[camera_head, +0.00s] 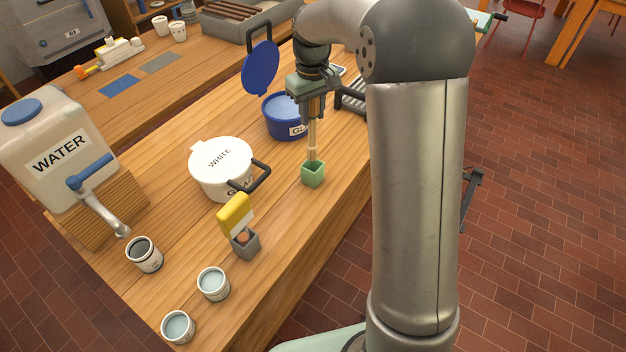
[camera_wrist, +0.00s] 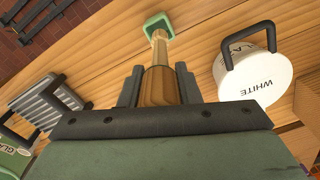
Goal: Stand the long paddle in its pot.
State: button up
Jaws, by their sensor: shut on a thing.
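My gripper (camera_head: 313,98) points down over the table and is shut on the wooden handle of the long paddle (camera_head: 312,140). The paddle (camera_wrist: 159,50) hangs upright between the two fingers in the wrist view. Its lower end meets the small green square pot (camera_head: 313,175) and appears to be inside its opening. The pot (camera_wrist: 157,22) shows around the paddle's end in the wrist view. I cannot tell whether the paddle touches the pot's bottom.
A white lidded tub (camera_head: 222,172) with a dark handle stands left of the pot. A blue tub (camera_head: 284,122) with its lid raised is behind. A yellow-topped tool (camera_head: 236,214) stands in a grey holder (camera_head: 246,245) at front left. Cups (camera_head: 213,284) and a water container (camera_head: 52,140) are further left.

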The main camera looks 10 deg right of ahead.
aim_at(313, 140)
notch_tip(313, 140, down, 5)
jog(key=shift+w+d+r+p, duration=0.15)
jog(key=shift+p, duration=0.25)
jog(key=shift+f+p, duration=0.35)
jog(key=shift+f, duration=1.9)
jog(key=shift+f, duration=0.2)
jog(key=o, duration=1)
jog(key=shift+r, duration=0.1)
